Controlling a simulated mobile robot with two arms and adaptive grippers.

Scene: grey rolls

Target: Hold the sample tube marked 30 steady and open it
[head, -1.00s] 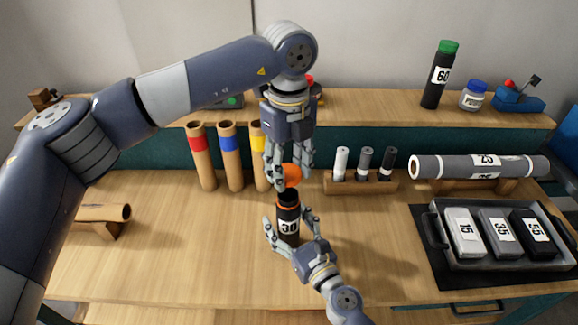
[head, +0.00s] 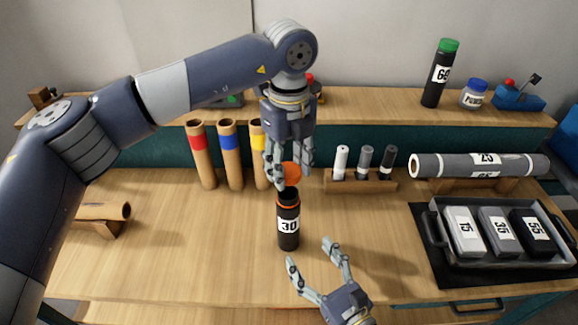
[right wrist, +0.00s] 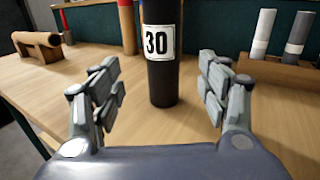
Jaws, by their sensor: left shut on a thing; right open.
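The black sample tube marked 30 (head: 288,228) stands upright on the table, with an orange ring near its open top. It also shows in the right wrist view (right wrist: 162,75), between and beyond the fingers. My left gripper (head: 290,168) is shut on the orange cap (head: 292,174) and holds it just above the tube, apart from it. My right gripper (head: 312,252) is open and empty, in front of the tube and to its lower right. It also shows in the right wrist view (right wrist: 162,95), not touching the tube.
Red, blue and yellow banded cardboard tubes (head: 231,160) stand behind, to the left. A wooden rack (head: 360,187) with small cylinders is at the back right. A tray (head: 436,232) with boxes 15, 35 and 55 lies at the right. The table's front left is clear.

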